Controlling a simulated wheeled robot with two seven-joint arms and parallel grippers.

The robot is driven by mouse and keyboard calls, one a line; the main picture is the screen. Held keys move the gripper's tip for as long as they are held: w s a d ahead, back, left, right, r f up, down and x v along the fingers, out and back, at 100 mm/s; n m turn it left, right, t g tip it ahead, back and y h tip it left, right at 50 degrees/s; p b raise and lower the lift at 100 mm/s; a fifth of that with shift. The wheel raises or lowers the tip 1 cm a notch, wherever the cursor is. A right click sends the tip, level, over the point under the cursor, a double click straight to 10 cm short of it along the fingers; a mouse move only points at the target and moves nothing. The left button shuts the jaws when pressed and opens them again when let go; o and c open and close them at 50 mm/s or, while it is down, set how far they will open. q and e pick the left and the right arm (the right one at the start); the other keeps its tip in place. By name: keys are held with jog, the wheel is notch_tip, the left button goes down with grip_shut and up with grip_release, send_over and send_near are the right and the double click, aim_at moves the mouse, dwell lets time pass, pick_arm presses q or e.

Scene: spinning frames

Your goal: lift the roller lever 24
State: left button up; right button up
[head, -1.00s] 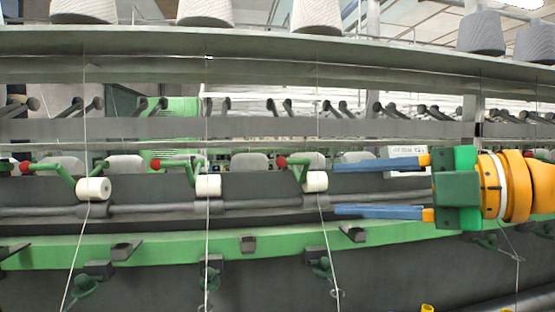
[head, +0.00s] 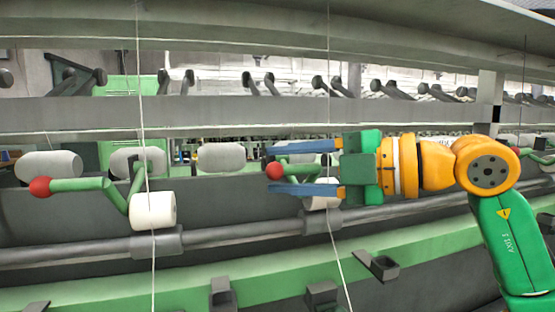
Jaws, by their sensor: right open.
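My right gripper (head: 272,169) reaches in from the right with two blue fingers, open, one above the other. A green roller lever with a red knob (head: 275,171) shows between the fingertips; the fingers look apart from the knob. I cannot tell from this view whether the knob is at the same depth as the fingers. The lever's white roller (head: 322,202) is partly hidden by the lower finger. No number is readable on any lever. My left gripper is not in view.
Another green lever with a red knob (head: 41,187) and white roller (head: 153,211) is at the left. A grey shaft (head: 240,233) and a green rail (head: 190,278) run below. Thin threads hang in front. A grey beam (head: 230,112) runs above.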

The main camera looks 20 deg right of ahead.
jog(key=shift+w+a+f, duration=0.15)
jog(key=shift+w+a, duration=0.1)
jog(key=shift+w, duration=0.3)
jog(key=shift+w+a+f, duration=0.15)
jog(key=shift+w+a, duration=0.05)
jog(key=shift+w, duration=0.3)
jog(key=shift+s+d, duration=0.1)
jog(key=shift+s, duration=0.1)
jog(key=c, duration=0.3)
jog(key=shift+s+r, duration=0.1)
grip_shut()
